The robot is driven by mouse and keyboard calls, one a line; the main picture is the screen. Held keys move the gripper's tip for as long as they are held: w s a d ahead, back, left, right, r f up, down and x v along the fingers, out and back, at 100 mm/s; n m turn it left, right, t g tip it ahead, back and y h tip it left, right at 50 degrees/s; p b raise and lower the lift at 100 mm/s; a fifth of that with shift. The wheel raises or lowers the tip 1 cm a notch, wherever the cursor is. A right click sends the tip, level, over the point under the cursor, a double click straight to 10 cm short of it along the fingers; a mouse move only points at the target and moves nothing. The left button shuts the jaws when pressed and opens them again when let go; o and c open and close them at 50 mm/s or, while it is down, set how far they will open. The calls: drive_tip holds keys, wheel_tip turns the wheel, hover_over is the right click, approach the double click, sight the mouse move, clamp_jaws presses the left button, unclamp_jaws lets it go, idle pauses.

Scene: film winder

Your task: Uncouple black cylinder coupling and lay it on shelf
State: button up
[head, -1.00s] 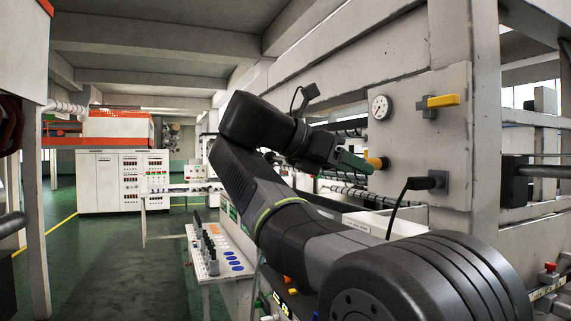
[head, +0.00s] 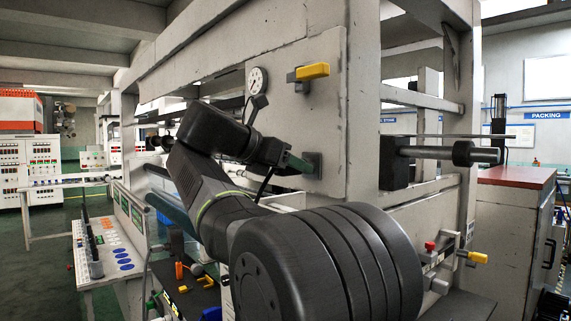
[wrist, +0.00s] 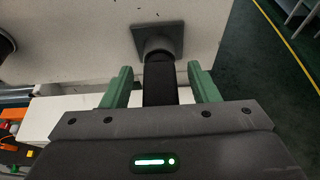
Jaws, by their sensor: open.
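The black cylinder coupling (wrist: 160,82) projects from a grey square socket plate (wrist: 158,40) on the panel in the wrist view. My gripper (wrist: 159,70) is open, with one green finger on each side of the coupling and a visible gap to each. In the head view my gripper (head: 297,162) is at the grey socket plate (head: 313,164) and hides most of the coupling. A black cable (head: 265,186) hangs below there. A pale ledge (head: 285,199) runs below the panel. I cannot tell whether this is the shelf.
A gauge (head: 257,80) and a yellow-handled valve (head: 312,71) sit on the panel above my gripper. A roller shaft (head: 450,153) projects at right. A white board with blue ovals (head: 105,257) stands lower left.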

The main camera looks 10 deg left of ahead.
drive_tip(key=shift+c, duration=0.2)
drive_tip(key=c, duration=1.1)
drive_tip(key=shift+s+a, duration=0.1)
drive_tip(key=shift+s, duration=0.05)
drive_tip(key=shift+s+a+p, duration=0.4)
drive_tip(key=shift+s+a, duration=0.45)
drive_tip(key=shift+s, duration=0.2)
drive_tip(key=shift+s+a, duration=0.1)
drive_tip(key=shift+s, duration=0.05)
drive_tip(key=shift+s+a+p, duration=0.45)
drive_tip(key=shift+s+a, duration=0.1)
drive_tip(key=shift+s, duration=0.15)
